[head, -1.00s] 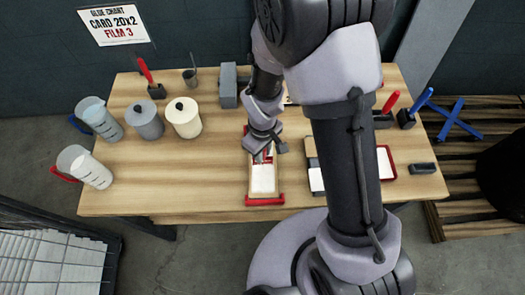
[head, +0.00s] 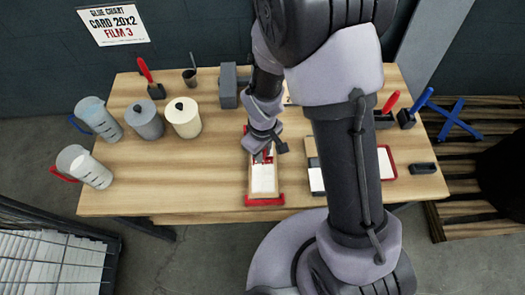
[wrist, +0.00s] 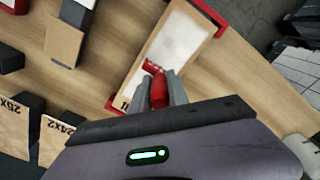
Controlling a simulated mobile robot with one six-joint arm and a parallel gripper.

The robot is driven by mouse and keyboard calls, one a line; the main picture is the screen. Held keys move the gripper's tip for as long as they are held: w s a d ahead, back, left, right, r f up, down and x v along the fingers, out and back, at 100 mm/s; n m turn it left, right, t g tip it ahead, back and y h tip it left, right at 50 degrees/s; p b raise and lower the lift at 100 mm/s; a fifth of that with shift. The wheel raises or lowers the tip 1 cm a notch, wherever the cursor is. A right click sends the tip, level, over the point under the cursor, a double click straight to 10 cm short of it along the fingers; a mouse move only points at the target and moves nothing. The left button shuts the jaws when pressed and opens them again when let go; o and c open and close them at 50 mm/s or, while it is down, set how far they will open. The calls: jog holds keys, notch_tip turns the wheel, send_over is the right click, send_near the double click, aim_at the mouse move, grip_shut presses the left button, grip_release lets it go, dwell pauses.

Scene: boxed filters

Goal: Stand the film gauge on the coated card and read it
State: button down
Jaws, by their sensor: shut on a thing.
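The coated card (head: 263,180) lies in a wooden holder with red ends near the table's front edge. Its white coating shows in the wrist view (wrist: 172,45). My gripper (head: 263,157) is over the back part of the card. In the wrist view my gripper (wrist: 160,88) has its two grey fingers shut on a small red piece (wrist: 158,92), which looks like the film gauge. Its lower end is near the card's end; I cannot tell whether it touches the coating. The gauge's marks are not readable.
A wall sign (head: 113,24) reads "GLUE CHART CARD 20x2 FILM 3". Two jugs (head: 84,167) (head: 98,119), two lidded pots (head: 184,117) (head: 144,119) and a grey block (head: 228,87) stand left of my arm. A red-rimmed tray (head: 388,160) is at the right. The table's front-left is clear.

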notch_tip(320, 180, up, 7)
jog(key=p, duration=0.5)
jog(key=shift+f, duration=0.1)
dwell(0.4)
